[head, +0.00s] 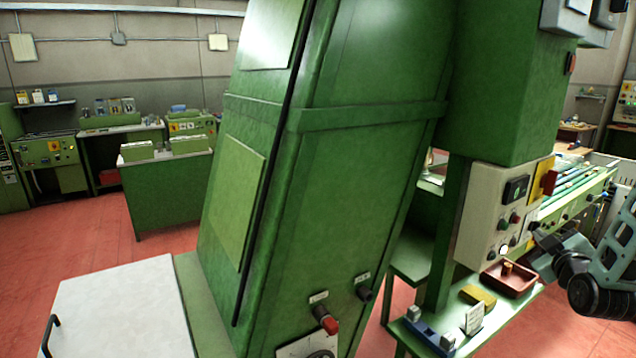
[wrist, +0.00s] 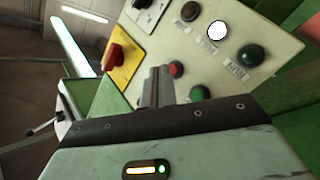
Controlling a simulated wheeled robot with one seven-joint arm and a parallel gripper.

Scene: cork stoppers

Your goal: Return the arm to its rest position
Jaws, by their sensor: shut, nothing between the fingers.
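My gripper (wrist: 160,80) is shut and empty in the wrist view, its fingers pressed together in front of a cream control panel (wrist: 235,45). Whether the fingers touch the panel I cannot tell. A red button (wrist: 176,68) and a green button (wrist: 197,97) show close beside the fingers. In the head view my gripper is at the right edge of the same panel (head: 483,232), with my arm reaching in from the right. The gripper's tips are small and hard to make out there.
Below the panel, a green bench carries a reddish-brown tray (head: 524,291) with a cork-coloured piece, a yellow block (head: 478,296), a white card (head: 474,318) and a blue holder (head: 428,337). A large green machine housing (head: 360,190) fills the middle. Red floor (head: 110,240) is open at left.

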